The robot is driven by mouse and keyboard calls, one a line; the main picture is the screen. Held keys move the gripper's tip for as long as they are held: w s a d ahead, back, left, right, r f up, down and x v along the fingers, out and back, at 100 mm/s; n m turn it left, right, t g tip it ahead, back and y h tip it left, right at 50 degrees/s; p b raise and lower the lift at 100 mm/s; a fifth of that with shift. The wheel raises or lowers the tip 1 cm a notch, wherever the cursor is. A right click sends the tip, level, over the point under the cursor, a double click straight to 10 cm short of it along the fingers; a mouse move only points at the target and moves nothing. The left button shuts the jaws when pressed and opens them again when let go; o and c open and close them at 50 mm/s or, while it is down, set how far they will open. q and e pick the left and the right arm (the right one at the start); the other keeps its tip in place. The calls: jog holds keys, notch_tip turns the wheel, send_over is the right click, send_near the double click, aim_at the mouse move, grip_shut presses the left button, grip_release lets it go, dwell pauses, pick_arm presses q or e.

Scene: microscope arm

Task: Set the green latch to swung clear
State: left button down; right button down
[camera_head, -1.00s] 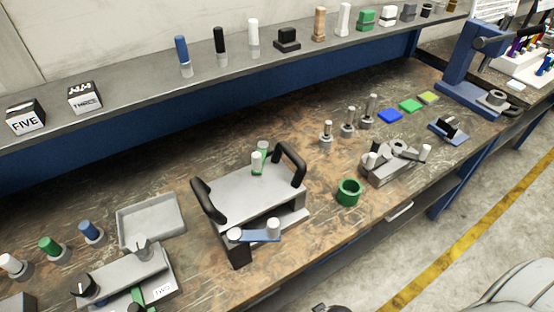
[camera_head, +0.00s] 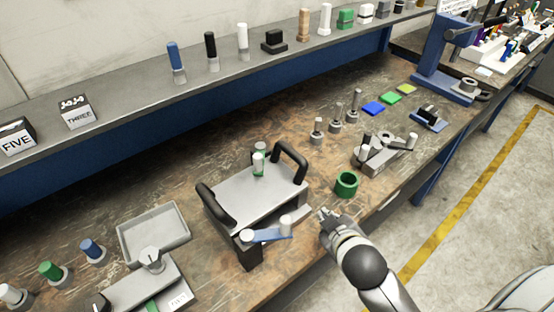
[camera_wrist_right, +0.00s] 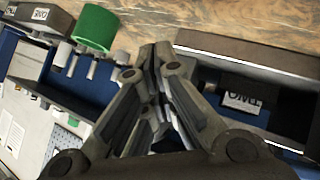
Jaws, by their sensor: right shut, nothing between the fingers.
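The green latch (camera_head: 258,170) is at the far edge of a grey box (camera_head: 245,193) with two black handles. It is small in the head view, with a white knob and a second pale post behind it. It seems to reach over the edge of the box's top plate; its exact angle is hard to tell. A blue latch (camera_head: 268,236) with two white knobs is on the near side. My right gripper (camera_head: 325,214) is shut and empty, right of the blue latch and apart from the box. It also shows shut in the right wrist view (camera_wrist_right: 153,55). My left gripper is out of view.
A green ring (camera_head: 346,185) stands just beyond my right gripper; it also shows in the wrist view (camera_wrist_right: 95,30). A grey clamp fixture (camera_head: 380,155) is farther right. A grey tray (camera_head: 153,228) lies left of the box. Bare bench lies behind the box.

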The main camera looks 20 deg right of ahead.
jog(key=w+r+n+t+y, duration=0.1)
jog(key=w+r+n+t, duration=0.35)
jog(key=r, duration=0.35)
jog(key=w+r+n+t+y, duration=0.1)
jog(key=w+r+n+t, duration=0.25)
jog(key=w+r, duration=0.4)
jog(key=a+r+n+g+y, duration=0.3)
jog(key=a+r+n+y, duration=0.4)
jog(key=n, duration=0.6)
jog(key=a+r+n+g+y, duration=0.3)
jog(key=a+n+y, duration=0.2)
jog(key=n+y, duration=0.6)
jog(key=d+f+n+g+h, duration=0.3)
jog(key=d+f+n+h, duration=0.2)
jog(key=d+f+n+g+h, duration=0.4)
jog(key=d+f+n, duration=0.1)
jog(key=n, duration=0.1)
jog(key=shift+s+d+f+h, duration=0.1)
jog(key=shift+d+f+h, duration=0.15)
jog(key=shift+h, duration=0.15)
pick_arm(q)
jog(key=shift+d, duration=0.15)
